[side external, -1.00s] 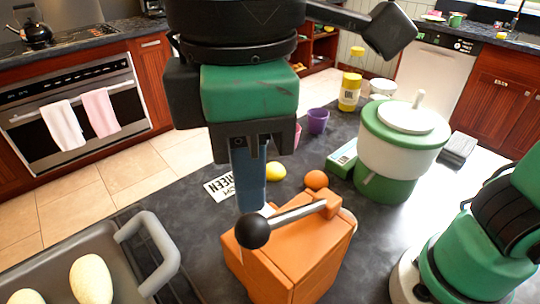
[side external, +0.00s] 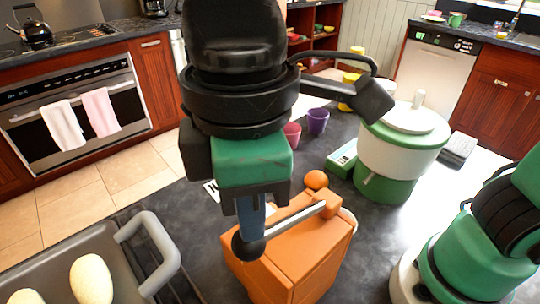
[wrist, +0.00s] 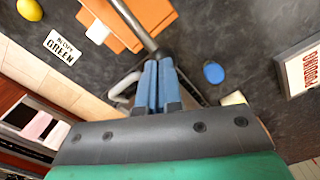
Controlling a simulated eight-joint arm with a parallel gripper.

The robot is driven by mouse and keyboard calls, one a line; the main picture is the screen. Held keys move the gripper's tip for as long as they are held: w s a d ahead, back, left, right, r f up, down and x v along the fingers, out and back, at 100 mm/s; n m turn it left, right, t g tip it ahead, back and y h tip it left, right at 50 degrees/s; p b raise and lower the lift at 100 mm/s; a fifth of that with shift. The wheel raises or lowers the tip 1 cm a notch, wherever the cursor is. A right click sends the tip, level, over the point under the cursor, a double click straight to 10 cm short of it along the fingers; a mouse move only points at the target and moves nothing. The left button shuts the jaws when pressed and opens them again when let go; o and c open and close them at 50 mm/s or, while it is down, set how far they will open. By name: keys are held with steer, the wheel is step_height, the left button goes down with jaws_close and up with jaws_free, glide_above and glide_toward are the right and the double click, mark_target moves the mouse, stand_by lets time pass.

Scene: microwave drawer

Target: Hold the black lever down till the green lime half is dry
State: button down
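The orange press (side external: 290,258) stands on the dark counter. Its metal lever (side external: 296,218) ends in a black ball knob (side external: 248,246) and slopes down toward the front left. My gripper (side external: 250,222) points down with its blue fingers at the top of the knob; they look to be touching it. In the wrist view, the fingers (wrist: 160,82) are close together with nothing seen between them. The lever rod (wrist: 135,22) runs in behind them and the knob is mostly hidden. The orange press (wrist: 130,15) shows at the top. No green lime half is visible.
A grey tray (side external: 135,222) with pale oval items and a raised handle is at front left. A green-and-white pot (side external: 400,150), an orange ball (side external: 316,179) and purple cup (side external: 317,121) stand behind the press. A card reading GREEN (wrist: 62,46) lies on the counter.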

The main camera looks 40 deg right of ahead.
steer(key=shift+f, duration=1.4)
stand_by(2.3)
step_height(320, 180, up, 11)
steer(key=shift+f, duration=0.2)
stand_by(0.8)
steer(key=w+d+f+m+t, duration=0.3)
steer(key=d+f+m, duration=0.3)
steer(key=d+f, duration=0.2)
steer(key=w+d+f+m+t, duration=0.4)
steer(key=w+d+f+m, duration=0.2)
steer(key=d, duration=0.7)
step_height(320, 180, down, 2)
steer(key=shift+w+d+f, duration=0.15)
steer(key=shift+w+d, duration=0.05)
steer(key=shift+w, duration=0.05)
